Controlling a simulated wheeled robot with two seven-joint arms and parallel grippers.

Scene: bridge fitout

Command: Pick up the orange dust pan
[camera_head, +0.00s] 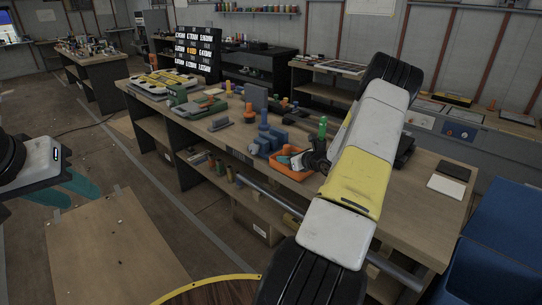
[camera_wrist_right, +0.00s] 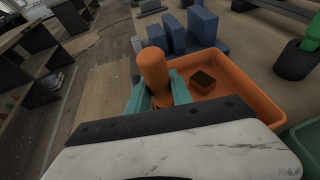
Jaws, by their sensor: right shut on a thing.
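The orange dust pan (camera_head: 297,173) is a shallow open tray on the wooden workbench, below and beside my right gripper (camera_head: 287,160). The right wrist view shows the pan (camera_wrist_right: 255,90) with a small dark-topped orange block inside. There my right gripper (camera_wrist_right: 160,90) has its teal fingers closed around an upright orange cylinder (camera_wrist_right: 153,65) at the pan's left edge. It looks like the pan's handle, but its join is hidden by the fingers. My left gripper (camera_head: 75,187) is empty, with teal fingers apart, over the floor at the left.
Blue blocks (camera_wrist_right: 190,30) stand just behind the pan. A green cylinder on a dark base (camera_wrist_right: 300,55) and a green bin edge (camera_wrist_right: 305,145) are at its right. The workbench (camera_head: 420,200) has free room at the right; blue bins (camera_head: 500,250) stand beyond.

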